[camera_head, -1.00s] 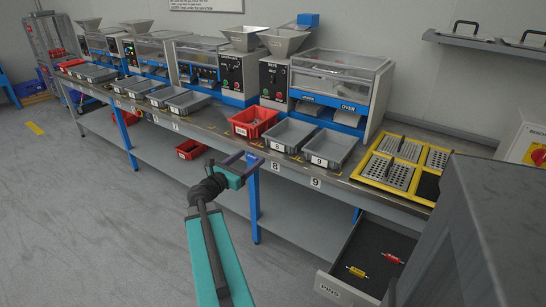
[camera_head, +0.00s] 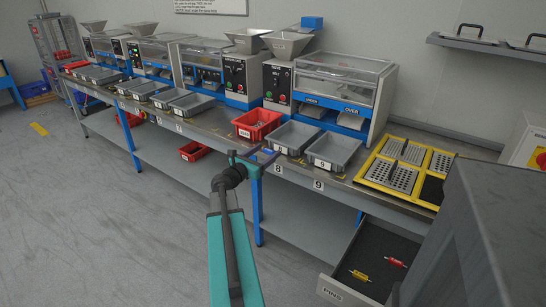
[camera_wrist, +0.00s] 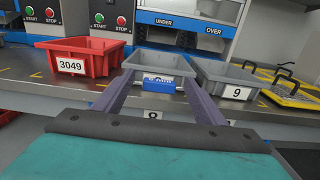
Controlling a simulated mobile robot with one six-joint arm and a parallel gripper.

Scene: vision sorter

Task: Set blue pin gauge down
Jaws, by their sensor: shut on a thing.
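The blue pin gauge (camera_wrist: 159,83) is held between the tips of my gripper (camera_wrist: 158,86) in the wrist view, with faint pale marking on its face. It covers part of the front of a grey bin (camera_wrist: 160,62) behind it. In the head view my gripper (camera_head: 258,159) is near the bench's front edge, in front of the red bin and the left grey bin. The gauge is too small to make out clearly there. An open drawer marked PINS (camera_head: 332,293) holds a yellow pin gauge (camera_head: 360,275) and a red pin gauge (camera_head: 396,262).
A red bin labelled 3049 (camera_wrist: 90,58) is left of the gripper, and a grey bin labelled 9 (camera_wrist: 226,82) is right. A yellow-framed rack (camera_head: 408,163) stands farther right on the bench. A large grey cabinet (camera_head: 495,235) blocks the lower right.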

